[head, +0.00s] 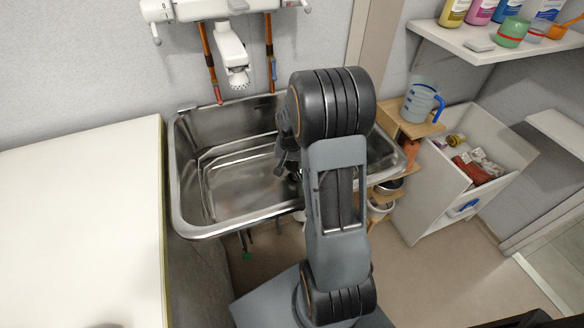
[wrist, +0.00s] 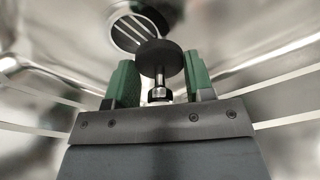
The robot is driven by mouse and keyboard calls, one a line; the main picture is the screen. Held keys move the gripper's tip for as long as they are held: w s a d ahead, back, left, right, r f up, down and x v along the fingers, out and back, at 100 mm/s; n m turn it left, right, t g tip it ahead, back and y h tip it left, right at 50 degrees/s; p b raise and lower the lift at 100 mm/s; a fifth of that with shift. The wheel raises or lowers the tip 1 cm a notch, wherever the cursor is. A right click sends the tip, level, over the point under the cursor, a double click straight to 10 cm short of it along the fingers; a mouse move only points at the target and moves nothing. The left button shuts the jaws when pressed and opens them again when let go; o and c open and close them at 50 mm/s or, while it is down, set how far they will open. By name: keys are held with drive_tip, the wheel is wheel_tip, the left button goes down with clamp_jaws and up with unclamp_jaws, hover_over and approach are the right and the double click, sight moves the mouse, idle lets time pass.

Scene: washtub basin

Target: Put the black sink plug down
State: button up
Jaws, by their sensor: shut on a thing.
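The black sink plug (wrist: 160,60) is a dark round disc with a short metal stem, seen in the wrist view. My gripper (wrist: 159,85) has green finger pads on either side of the plug and is shut on it. Beyond the plug is a round slotted drain (wrist: 131,33) in the basin floor; the plug overlaps it in the picture and appears apart from it. In the head view the steel washtub basin (head: 183,190) stands by the wall, and my gripper (head: 284,160) is inside or over it, partly hidden by my arm. The plug is hidden there.
A tap (head: 233,62) hangs over the back of the basin. A white counter (head: 80,220) adjoins it on the left. A measuring jug (head: 420,103) stands on a wooden shelf to the right, beside a white bin (head: 455,175). A bottle shelf (head: 480,42) is at upper right.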

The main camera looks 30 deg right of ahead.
sight(292, 165)
drive_tip(key=shift+f, duration=1.4)
drive_tip(key=shift+b, duration=0.3)
drive_tip(key=shift+f, duration=0.2)
drive_tip(key=o, duration=0.9)
wheel_tip(292, 165, up, 12)
drive_tip(key=s+p, duration=0.1)
drive_tip(key=p, duration=0.2)
drive_tip(key=s+a+r+n, duration=0.2)
drive_tip(key=s+a+n, duration=0.1)
drive_tip(key=s+a, duration=0.1)
drive_tip(key=s+a+r+n+t, duration=0.1)
drive_tip(key=s+a+r+n, duration=0.1)
drive_tip(key=s+a, duration=0.3)
drive_tip(key=s+a+r+n+t+y, duration=0.1)
drive_tip(key=s+a+r+n, duration=0.2)
drive_tip(key=a, duration=0.3)
drive_tip(key=shift+s+r+n, duration=0.2)
drive_tip(key=shift+s+n, duration=0.1)
drive_tip(key=shift+s, duration=0.55)
